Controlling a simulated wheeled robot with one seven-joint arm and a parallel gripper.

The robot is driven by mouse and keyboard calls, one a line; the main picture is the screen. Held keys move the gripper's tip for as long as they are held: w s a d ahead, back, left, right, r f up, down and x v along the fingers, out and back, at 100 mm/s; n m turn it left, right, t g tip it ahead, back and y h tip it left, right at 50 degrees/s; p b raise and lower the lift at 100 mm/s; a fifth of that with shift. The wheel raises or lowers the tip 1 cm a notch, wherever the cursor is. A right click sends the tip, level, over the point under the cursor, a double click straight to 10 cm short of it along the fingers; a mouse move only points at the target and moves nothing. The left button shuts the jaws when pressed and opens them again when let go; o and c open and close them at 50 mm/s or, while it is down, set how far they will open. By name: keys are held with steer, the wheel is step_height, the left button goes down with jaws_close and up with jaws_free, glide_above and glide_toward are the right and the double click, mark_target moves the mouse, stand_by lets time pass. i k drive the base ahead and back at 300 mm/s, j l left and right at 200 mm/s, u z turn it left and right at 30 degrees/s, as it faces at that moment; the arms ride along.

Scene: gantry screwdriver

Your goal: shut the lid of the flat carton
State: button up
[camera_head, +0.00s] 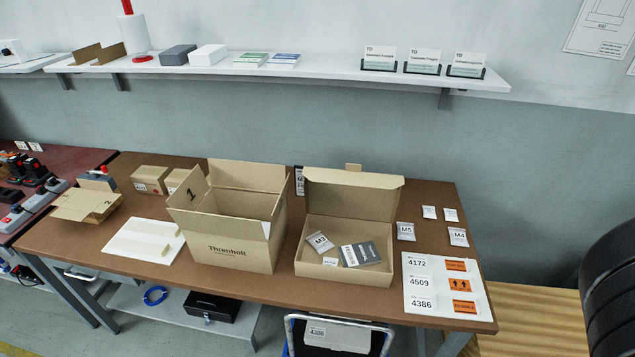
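The flat carton (302,262) stands on the brown workbench right of its middle. Its lid (352,193) is hinged at the back edge and stands up, leaning slightly back, so the carton is open. A small tab shows above the lid's far edge. Inside lie a silver packet marked M5 (319,242), a dark grey printed booklet (361,254) and a small white label (331,262). My gripper is not in view.
A taller open box marked Threnholt (232,248) stands close left of the flat carton. Small packets (406,231) and a white label sheet (420,298) lie to its right. A shelf (320,72) runs above the bench. A blue-grey chair or cart frame (338,322) stands in front.

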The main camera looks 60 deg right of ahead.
mark_target(351, 192)
steer(key=k+j+z, duration=0.1)
steer(key=z, duration=0.2)
steer(key=k+z, duration=0.35)
steer(key=z, duration=1.05)
